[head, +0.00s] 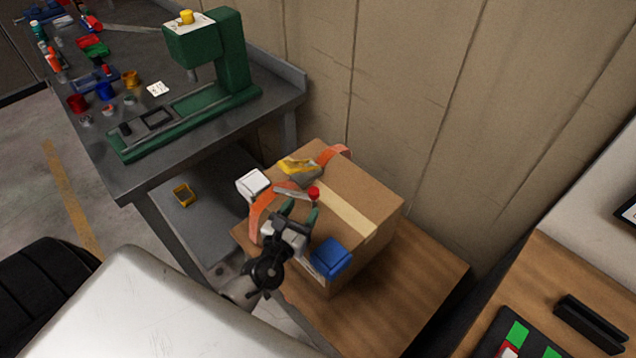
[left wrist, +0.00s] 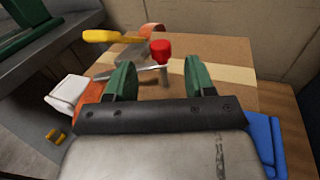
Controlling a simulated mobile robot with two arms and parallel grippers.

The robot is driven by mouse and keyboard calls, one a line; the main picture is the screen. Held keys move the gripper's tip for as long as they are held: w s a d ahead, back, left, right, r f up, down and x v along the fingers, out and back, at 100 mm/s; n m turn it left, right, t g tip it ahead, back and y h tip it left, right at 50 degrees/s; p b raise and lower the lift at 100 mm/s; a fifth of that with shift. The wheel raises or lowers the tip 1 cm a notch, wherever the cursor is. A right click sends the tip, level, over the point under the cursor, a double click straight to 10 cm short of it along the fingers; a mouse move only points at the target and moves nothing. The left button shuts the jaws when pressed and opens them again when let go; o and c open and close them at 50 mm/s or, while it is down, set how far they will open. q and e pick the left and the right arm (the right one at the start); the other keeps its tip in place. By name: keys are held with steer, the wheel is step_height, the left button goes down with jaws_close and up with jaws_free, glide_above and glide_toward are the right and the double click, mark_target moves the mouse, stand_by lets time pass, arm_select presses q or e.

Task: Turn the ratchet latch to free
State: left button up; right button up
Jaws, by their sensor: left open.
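The ratchet latch lies on the strapped cardboard box (head: 375,197). Its grey lever (head: 291,193) ends in a red knob (head: 313,193); in the left wrist view the red knob (left wrist: 160,50) stands just beyond the fingertips, between them in the picture. A yellow handle (head: 293,165) on a grey body sits behind the lever; the yellow handle (left wrist: 100,36) also shows in the left wrist view. An orange strap (head: 259,212) runs over the box. My left gripper (head: 301,212) is open, with green fingers close to the knob and nothing clearly between them. My right gripper is not in view.
A white block (head: 252,184) and a blue block (head: 331,259) sit at the box's edges. The box rests on a wooden surface (head: 425,275). A workbench (head: 268,105) with a green press (head: 233,58) stands at the left, and a wall rises behind.

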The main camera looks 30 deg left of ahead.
arm_select(q)
steer(key=w+p, duration=0.1)
steer(key=w, duration=0.7)
steer(key=shift+w+a, duration=0.1)
steer(key=shift+w, duration=0.25)
jaws_close()
